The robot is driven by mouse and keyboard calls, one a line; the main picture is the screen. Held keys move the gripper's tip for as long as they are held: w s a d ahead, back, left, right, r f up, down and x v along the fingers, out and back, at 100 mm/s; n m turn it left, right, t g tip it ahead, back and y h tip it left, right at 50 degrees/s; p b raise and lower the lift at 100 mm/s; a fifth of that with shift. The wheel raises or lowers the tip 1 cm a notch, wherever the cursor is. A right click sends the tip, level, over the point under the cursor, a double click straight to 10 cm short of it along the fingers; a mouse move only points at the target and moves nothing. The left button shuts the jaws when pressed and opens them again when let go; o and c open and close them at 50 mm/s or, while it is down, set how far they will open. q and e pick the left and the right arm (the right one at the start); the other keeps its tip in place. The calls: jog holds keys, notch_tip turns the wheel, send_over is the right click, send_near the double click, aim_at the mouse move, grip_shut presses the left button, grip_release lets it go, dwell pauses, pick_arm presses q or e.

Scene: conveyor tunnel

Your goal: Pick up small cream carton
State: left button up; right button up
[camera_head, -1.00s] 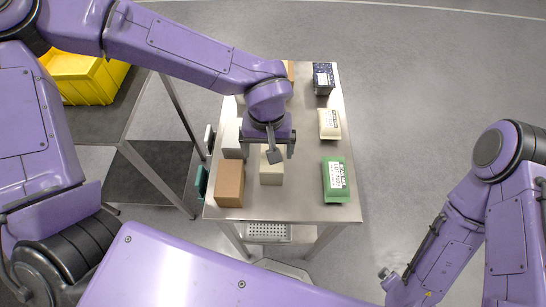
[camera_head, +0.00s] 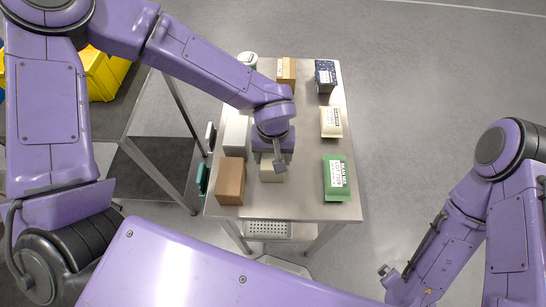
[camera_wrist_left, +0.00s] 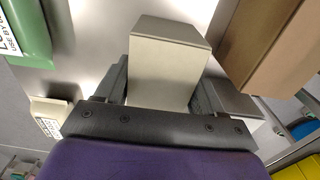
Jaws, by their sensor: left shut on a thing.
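The small cream carton (camera_head: 271,172) is on the near middle of the metal table (camera_head: 305,190), just right of a brown box. My left gripper (camera_head: 272,160) is over it, pointing down. In the left wrist view the cream carton (camera_wrist_left: 167,72) stands between the two dark fingers (camera_wrist_left: 160,92) of my left gripper, which is shut on it. I cannot tell whether the carton's base touches the table. The hand hides part of the carton in the head view. My right arm is at the right, and its gripper is out of view.
A brown box (camera_head: 230,182) and a white box (camera_head: 236,137) stand close on the left. A green pack (camera_head: 336,178), a cream pack (camera_head: 331,123) and a dark blue box (camera_head: 325,76) line the right side. Another brown box (camera_head: 286,71) is at the back.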

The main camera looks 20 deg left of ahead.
pick_arm(q)
jog(key=shift+r, duration=0.25)
notch_tip(320, 180, up, 3)
jog(key=shift+w+f, duration=0.1)
jog(key=shift+f, duration=0.1)
jog(key=s+a+r+b, duration=0.5)
jog(key=s+r+b, duration=0.2)
jog(key=s+r, duration=0.3)
jog(key=shift+s, duration=1.7)
